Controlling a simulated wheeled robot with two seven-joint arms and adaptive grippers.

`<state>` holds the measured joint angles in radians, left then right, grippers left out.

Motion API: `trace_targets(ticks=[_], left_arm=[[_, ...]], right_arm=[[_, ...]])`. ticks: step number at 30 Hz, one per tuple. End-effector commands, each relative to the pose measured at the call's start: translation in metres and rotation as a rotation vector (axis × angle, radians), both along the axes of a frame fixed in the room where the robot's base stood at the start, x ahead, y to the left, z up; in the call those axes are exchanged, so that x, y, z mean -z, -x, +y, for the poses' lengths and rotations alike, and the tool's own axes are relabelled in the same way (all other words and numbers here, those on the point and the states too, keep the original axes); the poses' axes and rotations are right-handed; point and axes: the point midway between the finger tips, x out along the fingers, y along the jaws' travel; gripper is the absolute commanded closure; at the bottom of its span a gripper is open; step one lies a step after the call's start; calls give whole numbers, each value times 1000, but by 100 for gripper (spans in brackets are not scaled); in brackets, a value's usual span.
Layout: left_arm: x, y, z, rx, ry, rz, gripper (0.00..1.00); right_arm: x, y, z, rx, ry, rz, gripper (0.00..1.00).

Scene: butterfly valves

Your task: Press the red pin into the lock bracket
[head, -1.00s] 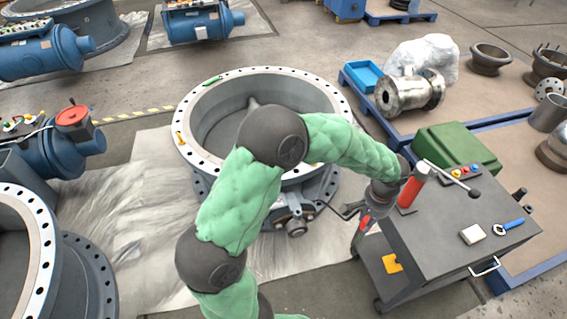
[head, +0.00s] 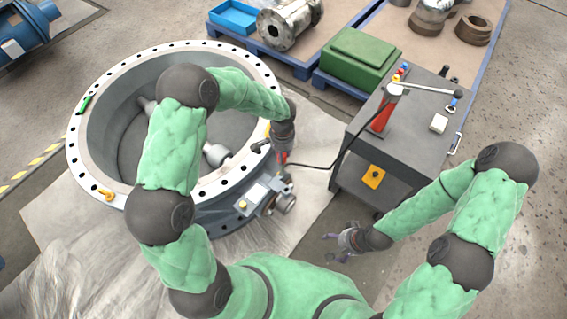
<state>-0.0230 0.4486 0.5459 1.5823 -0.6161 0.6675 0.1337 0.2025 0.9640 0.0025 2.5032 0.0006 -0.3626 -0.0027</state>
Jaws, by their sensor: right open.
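My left gripper (head: 281,158) is at the near right rim of the large valve, just above the actuator unit (head: 262,195). It is small and dark, and I cannot tell its finger state. A small red piece (head: 283,157) shows at its fingers and may be the red pin; I cannot tell whether it is gripped. The lock bracket is not clearly distinguishable; the actuator with its yellow spot and round end sits below the gripper. My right gripper (head: 346,243) is open and empty, low over the floor between the valve and the grey cart.
The large valve ring (head: 82,165) has a bolt-holed flange with a green tool (head: 86,104) and an orange one (head: 105,194) on it. The grey cart (head: 400,135) carries a red hand pump (head: 381,118); a black hose runs to the valve. A green case (head: 358,55) stands behind.

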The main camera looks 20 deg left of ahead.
Motion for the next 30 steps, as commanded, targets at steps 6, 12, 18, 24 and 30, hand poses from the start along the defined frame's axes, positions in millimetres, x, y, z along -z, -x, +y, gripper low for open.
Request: trace_targets(ticks=[6,12,18,24,30], left_arm=[[58,-7,-12,159,11,2,100],[75,-8,-16,212,16,1,100],[83,-8,-16,214,16,1,100],[100,-8,-16,213,15,2,100],[120,-8,-16,213,15,2,100]], right_arm=[[6,0,0,1,0,-1,17],[7,0,0,0,0,0,17],[12,0,0,0,0,0,17],[24,0,0,0,0,0,17],[37,0,0,0,0,0,17]])
